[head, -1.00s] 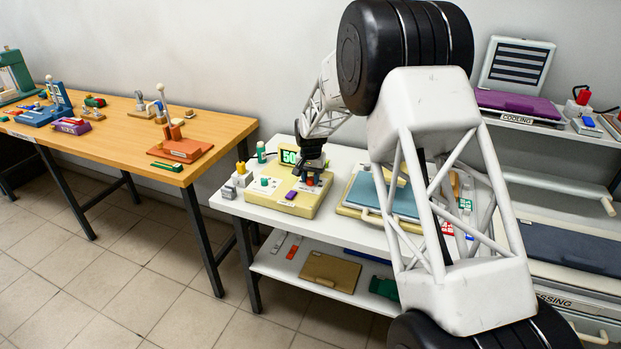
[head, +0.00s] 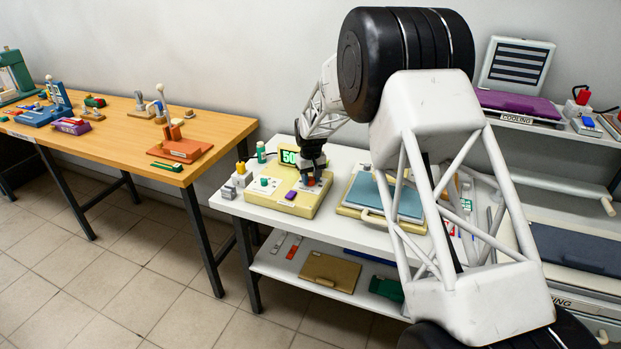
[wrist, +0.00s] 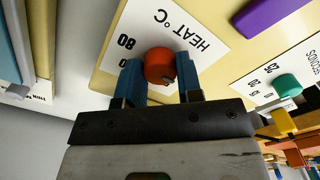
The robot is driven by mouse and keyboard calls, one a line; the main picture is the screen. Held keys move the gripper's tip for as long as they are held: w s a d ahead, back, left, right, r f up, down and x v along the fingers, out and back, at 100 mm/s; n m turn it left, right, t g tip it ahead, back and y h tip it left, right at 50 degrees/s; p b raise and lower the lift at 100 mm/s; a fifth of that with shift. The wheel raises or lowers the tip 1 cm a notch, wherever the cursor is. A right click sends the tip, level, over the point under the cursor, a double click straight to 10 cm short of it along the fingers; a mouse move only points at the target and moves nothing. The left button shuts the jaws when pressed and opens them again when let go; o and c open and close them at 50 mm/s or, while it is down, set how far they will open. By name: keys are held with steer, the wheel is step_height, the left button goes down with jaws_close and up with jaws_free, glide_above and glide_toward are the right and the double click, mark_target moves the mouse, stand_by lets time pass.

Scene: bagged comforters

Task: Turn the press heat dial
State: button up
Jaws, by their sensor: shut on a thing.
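The press heat dial is a red round knob (wrist: 159,66) on a white label reading "HEAT °C", with "80" visible beside it in the wrist view. My gripper (wrist: 160,82) has its two blue fingers on either side of the knob and is shut on it. In the head view my gripper (head: 312,178) points down onto the right part of the yellow control box (head: 300,207) and mostly hides the dial. The box's green display (head: 289,157) starts with "50"; its right side is hidden by my gripper.
A green knob (wrist: 287,86) on a "SECONDS" label and a purple block (wrist: 270,14) sit on the same box. A press with a blue pad (head: 400,200) stands right of the box. A wooden table (head: 130,130) with several fixtures is at left.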

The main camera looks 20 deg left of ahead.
mark_target(310, 179)
stand_by(0.4)
steer(key=o, duration=0.9)
steer(key=shift+r, duration=0.15)
steer(key=shift+r, duration=3.8)
